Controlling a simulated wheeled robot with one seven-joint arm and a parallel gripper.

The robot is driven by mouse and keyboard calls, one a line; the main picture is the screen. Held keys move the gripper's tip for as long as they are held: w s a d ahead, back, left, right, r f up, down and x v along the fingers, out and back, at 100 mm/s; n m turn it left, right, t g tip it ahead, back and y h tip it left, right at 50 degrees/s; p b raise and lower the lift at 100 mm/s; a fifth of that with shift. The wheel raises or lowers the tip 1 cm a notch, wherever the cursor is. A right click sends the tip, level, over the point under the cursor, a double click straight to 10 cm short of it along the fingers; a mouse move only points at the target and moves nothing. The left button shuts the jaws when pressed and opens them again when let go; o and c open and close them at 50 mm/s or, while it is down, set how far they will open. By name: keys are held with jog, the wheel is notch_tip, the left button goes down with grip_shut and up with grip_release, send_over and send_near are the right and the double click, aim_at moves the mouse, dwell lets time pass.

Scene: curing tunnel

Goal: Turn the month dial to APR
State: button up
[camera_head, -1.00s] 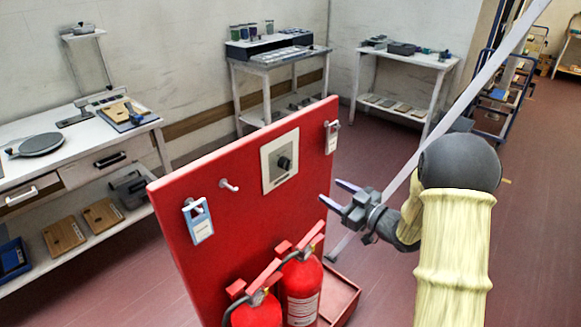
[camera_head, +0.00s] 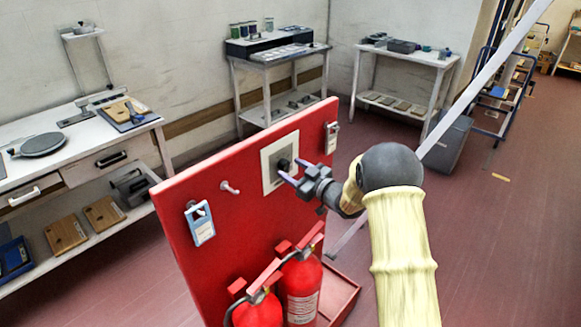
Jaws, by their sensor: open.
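The month dial is a dark round knob (camera_head: 284,164) on a pale square plate (camera_head: 268,172), fixed to the upper right of a red panel (camera_head: 240,228). The month marks are too small to read, so I cannot tell where the dial points. My gripper (camera_head: 290,171) is open, with two purple-tipped fingers pointing left at the panel. In the picture its fingertips lie at the knob's right and lower edge. I cannot tell whether they touch it. The lower right of the plate is partly hidden by the fingers.
Two red fire extinguishers (camera_head: 303,288) stand below. A grey bin (camera_head: 447,140) and side tables stand behind.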

jog(key=shift+w+a, duration=0.45)
jog(key=shift+a, duration=0.1)
jog(key=c, duration=1)
jog(key=shift+f+n+b, duration=0.15)
jog(key=shift+n+b, duration=0.35)
jog(key=shift+b, duration=0.4)
jog(key=shift+n+y+b, duration=0.5)
jog(key=shift+n+b, duration=8.5)
jog(key=shift+b, duration=2.95)
